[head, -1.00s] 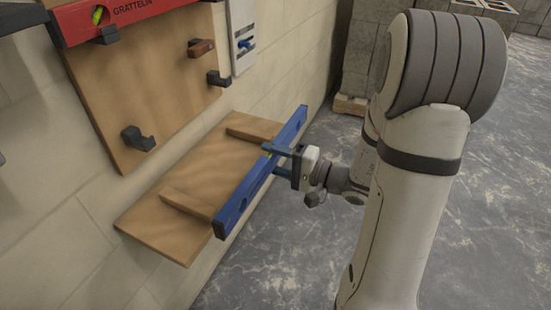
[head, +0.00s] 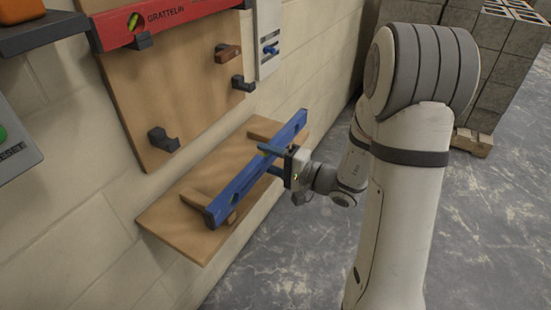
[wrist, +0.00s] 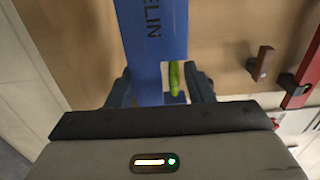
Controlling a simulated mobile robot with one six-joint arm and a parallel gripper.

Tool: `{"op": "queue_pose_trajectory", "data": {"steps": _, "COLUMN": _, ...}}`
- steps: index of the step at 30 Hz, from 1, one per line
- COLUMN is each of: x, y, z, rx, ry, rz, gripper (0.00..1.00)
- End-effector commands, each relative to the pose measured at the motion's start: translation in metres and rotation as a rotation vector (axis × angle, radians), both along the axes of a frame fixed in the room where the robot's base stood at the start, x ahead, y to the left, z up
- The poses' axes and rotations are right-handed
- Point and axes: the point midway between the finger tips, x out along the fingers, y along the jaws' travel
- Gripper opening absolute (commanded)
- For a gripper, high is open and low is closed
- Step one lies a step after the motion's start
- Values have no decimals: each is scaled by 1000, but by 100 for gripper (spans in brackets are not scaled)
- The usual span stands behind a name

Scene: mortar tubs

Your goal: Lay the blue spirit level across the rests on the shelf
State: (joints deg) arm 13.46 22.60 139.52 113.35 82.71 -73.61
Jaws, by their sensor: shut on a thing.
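The blue spirit level (head: 240,185) is held lengthwise along the wooden shelf (head: 175,222), over the two wooden rests. The near rest (head: 196,199) and the far rest (head: 264,129) show partly behind it. I cannot tell whether the level touches them. My gripper (head: 274,160) is shut on the level near its middle, from the aisle side. In the wrist view the level (wrist: 152,40) runs up between my two fingers (wrist: 160,88), with its green vial beside it.
A red level (head: 165,20) hangs on hooks on the wooden board (head: 190,90) above the shelf. A black hook (head: 163,140) sticks out low on that board. A block stack (head: 500,70) stands at the back right. The grey floor (head: 270,255) beside the shelf is clear.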

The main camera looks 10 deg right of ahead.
Motion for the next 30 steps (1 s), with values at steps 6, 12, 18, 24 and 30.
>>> {"op": "queue_pose_trajectory", "data": {"steps": 6, "x": 9, "y": 13, "z": 1, "rx": 1, "ry": -2, "rz": 2, "gripper": 22}}
{"op": "queue_pose_trajectory", "data": {"steps": 12, "x": 18, "y": 23, "z": 1, "rx": 1, "ry": -2, "rz": 1, "gripper": 22}}
{"op": "queue_pose_trajectory", "data": {"steps": 18, "x": 26, "y": 34, "z": 1, "rx": 1, "ry": -2, "rz": 1, "gripper": 22}}
{"op": "queue_pose_trajectory", "data": {"steps": 24, "x": 35, "y": 45, "z": 1, "rx": 1, "ry": -2, "rz": 1, "gripper": 22}}
{"op": "queue_pose_trajectory", "data": {"steps": 30, "x": 38, "y": 48, "z": -10, "rx": 1, "ry": -2, "rz": -1, "gripper": 22}}
